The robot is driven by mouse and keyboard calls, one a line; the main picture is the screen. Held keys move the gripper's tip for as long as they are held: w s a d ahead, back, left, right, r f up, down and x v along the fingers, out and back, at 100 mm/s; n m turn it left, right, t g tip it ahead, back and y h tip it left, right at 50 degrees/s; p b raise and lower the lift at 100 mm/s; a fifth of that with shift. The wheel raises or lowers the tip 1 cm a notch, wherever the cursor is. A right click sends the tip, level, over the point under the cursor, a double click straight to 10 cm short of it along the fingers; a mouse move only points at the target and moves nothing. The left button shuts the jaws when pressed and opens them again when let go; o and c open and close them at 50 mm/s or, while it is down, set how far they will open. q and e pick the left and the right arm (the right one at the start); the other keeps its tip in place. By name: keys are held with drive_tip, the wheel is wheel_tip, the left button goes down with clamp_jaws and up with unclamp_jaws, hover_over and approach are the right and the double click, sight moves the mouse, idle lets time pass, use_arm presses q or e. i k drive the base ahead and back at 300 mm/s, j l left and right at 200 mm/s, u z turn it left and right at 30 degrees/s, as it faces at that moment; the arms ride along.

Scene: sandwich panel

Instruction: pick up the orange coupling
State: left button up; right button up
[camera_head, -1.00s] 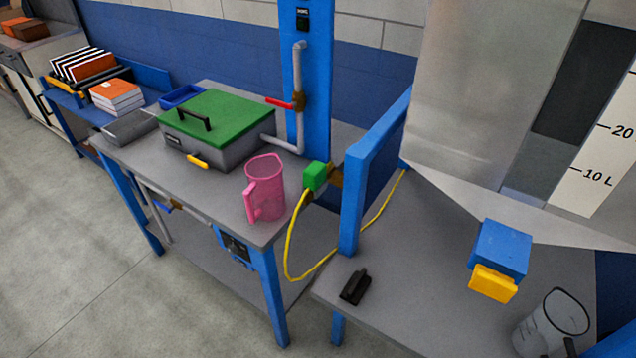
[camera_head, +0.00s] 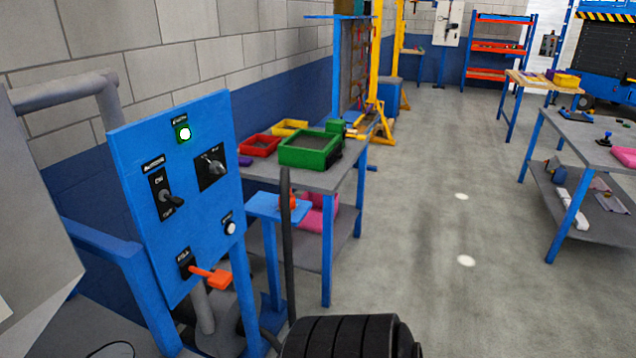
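An orange lever handle (camera_head: 212,277) sticks out from the blue control panel (camera_head: 178,190), beside the label FILL. Neither of my grippers can be recognised in the view.
A black ribbed round body (camera_head: 345,338) fills the bottom centre; I cannot tell what it is. A grey table (camera_head: 335,178) behind the stand holds green (camera_head: 308,160), red (camera_head: 259,155) and yellow bins. Open floor (camera_head: 430,220) lies right of it, before another table (camera_head: 590,150).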

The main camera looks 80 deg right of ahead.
sight(293, 197)
drive_tip(key=z, duration=2.3)
drive_tip(key=i+l+u, duration=0.45)
drive_tip(key=u, duration=0.3)
drive_tip(key=i+l+u, duration=0.1)
drive_tip(key=l+u, duration=0.25)
drive_tip(key=i+l, duration=0.15)
drive_tip(key=l, duration=0.3)
drive_tip(key=i+l+u, duration=0.15)
drive_tip(key=l, duration=0.3)
drive_tip(key=i+l, duration=0.1)
drive_tip(key=l, duration=0.4)
drive_tip(key=i+l+u, duration=0.15)
drive_tip(key=l, duration=0.75)
drive_tip(key=i+u, duration=0.05)
